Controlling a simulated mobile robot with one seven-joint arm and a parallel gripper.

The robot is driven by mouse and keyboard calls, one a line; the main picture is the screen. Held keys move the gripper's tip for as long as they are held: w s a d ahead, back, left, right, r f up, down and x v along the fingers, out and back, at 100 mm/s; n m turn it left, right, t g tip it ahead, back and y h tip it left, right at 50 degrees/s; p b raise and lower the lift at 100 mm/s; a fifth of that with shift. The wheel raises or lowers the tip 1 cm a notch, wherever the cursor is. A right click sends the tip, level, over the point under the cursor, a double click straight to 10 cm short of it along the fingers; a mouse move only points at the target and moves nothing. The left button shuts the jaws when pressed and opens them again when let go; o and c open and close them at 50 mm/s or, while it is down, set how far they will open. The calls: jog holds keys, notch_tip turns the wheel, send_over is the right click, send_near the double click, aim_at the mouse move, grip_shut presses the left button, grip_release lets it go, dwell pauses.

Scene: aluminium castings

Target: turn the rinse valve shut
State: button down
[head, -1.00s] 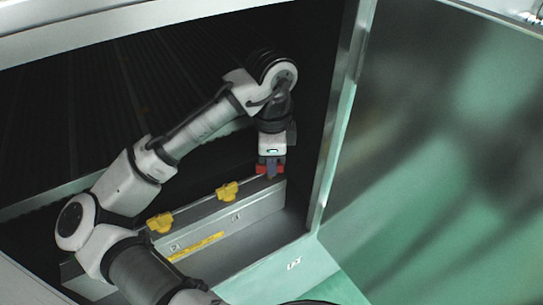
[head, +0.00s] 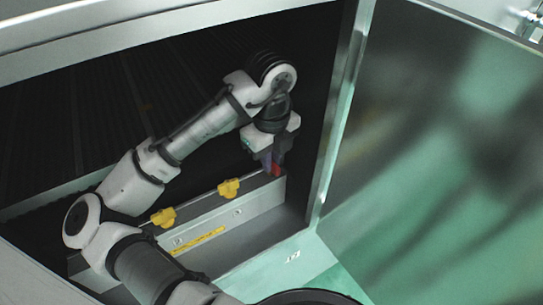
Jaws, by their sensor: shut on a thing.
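A long grey metal box (head: 243,213) in the cabinet carries a red valve handle (head: 277,170) at the right end of its top. My gripper (head: 270,165) points down over this end and is shut on the red handle. The jaws hide much of the handle; a red part shows at their right side. Two yellow valve knobs stand along the same top, one in the middle (head: 229,188) and one further left (head: 163,217). My gripper is apart from both. I cannot read which valve is the rinse valve.
The cabinet's right frame post (head: 340,125) stands close to the right of my gripper. An open door panel (head: 450,150) fills the right side. A yellow label strip (head: 198,241) is on the box front. The dark cabinet interior behind my arm looks free.

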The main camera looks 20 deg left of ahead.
jog(key=shift+r+m, duration=0.1)
jog(key=shift+m, duration=0.7)
jog(key=c, duration=1.5)
grip_release()
jog(key=shift+r+b, duration=0.4)
jog(key=shift+r, duration=3.35)
